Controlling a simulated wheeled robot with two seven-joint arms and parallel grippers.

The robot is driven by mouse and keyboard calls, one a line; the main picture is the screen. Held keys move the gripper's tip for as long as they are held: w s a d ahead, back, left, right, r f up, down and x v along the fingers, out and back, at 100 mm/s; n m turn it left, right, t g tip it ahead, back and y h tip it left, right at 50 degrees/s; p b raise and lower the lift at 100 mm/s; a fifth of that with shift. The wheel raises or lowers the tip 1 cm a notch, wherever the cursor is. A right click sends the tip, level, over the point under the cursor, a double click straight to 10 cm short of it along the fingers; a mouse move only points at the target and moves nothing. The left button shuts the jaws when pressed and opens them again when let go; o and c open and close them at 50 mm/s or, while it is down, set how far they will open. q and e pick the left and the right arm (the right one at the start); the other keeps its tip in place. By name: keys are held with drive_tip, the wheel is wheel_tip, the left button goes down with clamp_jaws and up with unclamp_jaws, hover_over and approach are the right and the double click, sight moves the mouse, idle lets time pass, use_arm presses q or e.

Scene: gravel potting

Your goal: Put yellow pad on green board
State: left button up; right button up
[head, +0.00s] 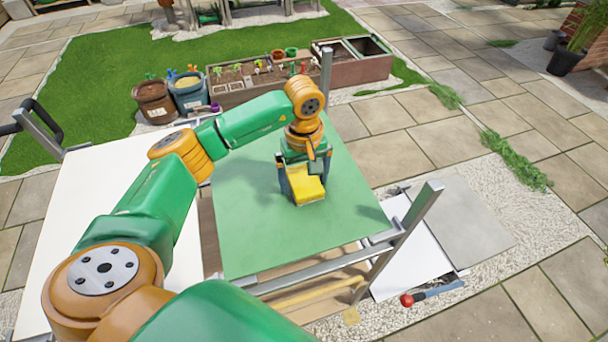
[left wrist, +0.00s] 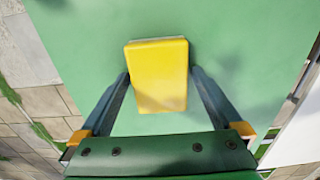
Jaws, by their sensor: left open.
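The yellow pad (head: 305,186) rests on the green board (head: 247,232), right of the board's middle in the head view. The board lies flat on a metal frame. My left gripper (head: 303,197) is over the pad, pointing down at the board. In the left wrist view the pad (left wrist: 158,75) lies between the two open fingers (left wrist: 158,80), with a small gap on each side. The green board (left wrist: 95,40) fills most of that view around the pad. My right gripper does not show.
A white panel (head: 75,215) lies left of the green board. Planter boxes (head: 250,93) and two buckets (head: 155,103) stand behind. A metal rail (head: 415,222) rises at the board's right front. A red-knobbed lever (head: 407,300) is below right. The board around the pad is clear.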

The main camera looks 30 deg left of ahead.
sight(304, 178)
use_arm(q)
drive_tip(key=shift+r, duration=0.3)
wheel_tip(304, 178, up, 6)
drive_tip(key=shift+w+f+b, duration=0.1)
drive_tip(key=shift+f+b, duration=0.1)
drive_tip(key=shift+b, duration=0.7)
wheel_tip(304, 178, up, 6)
drive_tip(key=p, duration=0.1)
